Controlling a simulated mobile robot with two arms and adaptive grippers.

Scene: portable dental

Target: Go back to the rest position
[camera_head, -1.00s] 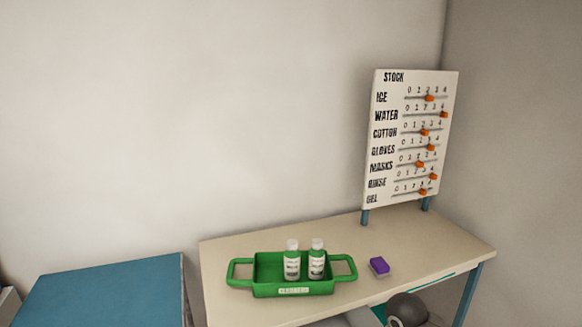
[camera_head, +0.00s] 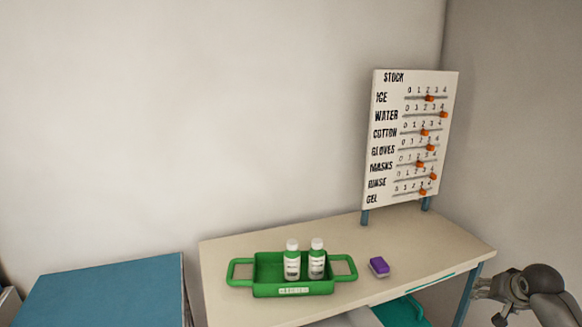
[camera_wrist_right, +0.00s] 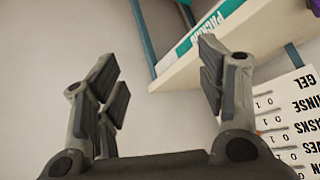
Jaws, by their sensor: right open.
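My right gripper (camera_head: 488,300) is at the lower right of the head view, to the right of the table's front leg and apart from the things on the table. In the right wrist view its two fingers (camera_wrist_right: 162,85) are spread wide with nothing between them. My left gripper does not show. A purple block (camera_head: 379,266) lies on the table to the right of the tray.
A white stock board (camera_head: 390,140) with orange sliders stands at the table's back right; part of it shows in the wrist view (camera_wrist_right: 290,110). A blue-topped surface (camera_head: 110,290) is at the left. A teal item (camera_head: 400,312) shows below the table.

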